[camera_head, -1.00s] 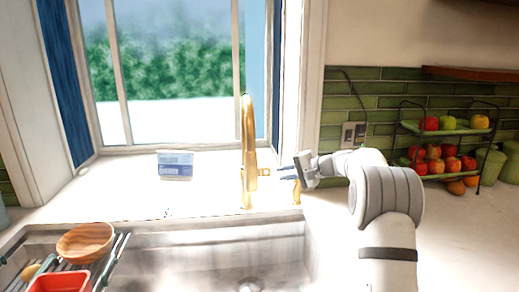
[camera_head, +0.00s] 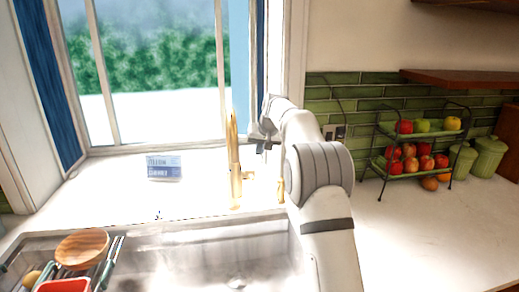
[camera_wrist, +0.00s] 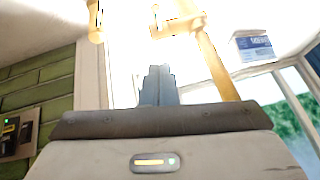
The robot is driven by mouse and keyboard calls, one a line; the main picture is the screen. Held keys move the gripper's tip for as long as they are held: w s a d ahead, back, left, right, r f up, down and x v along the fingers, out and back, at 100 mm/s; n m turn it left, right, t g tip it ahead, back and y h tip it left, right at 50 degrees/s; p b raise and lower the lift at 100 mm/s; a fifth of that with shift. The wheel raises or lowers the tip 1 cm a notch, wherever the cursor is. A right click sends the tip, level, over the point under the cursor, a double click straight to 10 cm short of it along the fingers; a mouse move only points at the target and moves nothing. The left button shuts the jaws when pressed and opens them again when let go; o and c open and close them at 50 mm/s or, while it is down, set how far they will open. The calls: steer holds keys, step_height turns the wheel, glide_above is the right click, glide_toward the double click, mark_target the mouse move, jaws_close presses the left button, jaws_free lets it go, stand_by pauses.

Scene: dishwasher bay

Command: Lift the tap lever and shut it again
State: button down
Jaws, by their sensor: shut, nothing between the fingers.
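The gold tap (camera_head: 234,165) stands upright behind the sink. Its small gold side lever (camera_head: 249,175) sticks out on the right of its body. In the wrist view the tap (camera_wrist: 218,68) and the lever (camera_wrist: 178,27) show bright beyond the fingers. My gripper (camera_head: 262,145) is just right of the tap and above the lever's height. In the wrist view its blue-grey fingers (camera_wrist: 159,82) are together, with nothing between them. I see no clear contact with the lever, and the glare hides fine detail of its tilt.
A short gold fitting (camera_head: 281,190) stands right of the tap, close to my arm. A small blue-and-white box (camera_head: 164,168) lies on the sill. The sink (camera_head: 200,250) holds a rack with a wooden bowl (camera_head: 82,250). A fruit stand (camera_head: 420,145) is at the right.

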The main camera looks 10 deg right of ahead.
steer(key=p, duration=0.2)
glide_above(252, 175)
steer(key=s+d, duration=0.1)
step_height(252, 175, down, 6)
steer(key=f, duration=0.1)
steer(key=s+f, duration=0.1)
steer(key=f, duration=0.1)
steer(key=shift+s+a, duration=0.15)
steer(key=shift+s, duration=0.05)
steer(key=shift+f, duration=0.4)
steer(key=shift+a, duration=0.15)
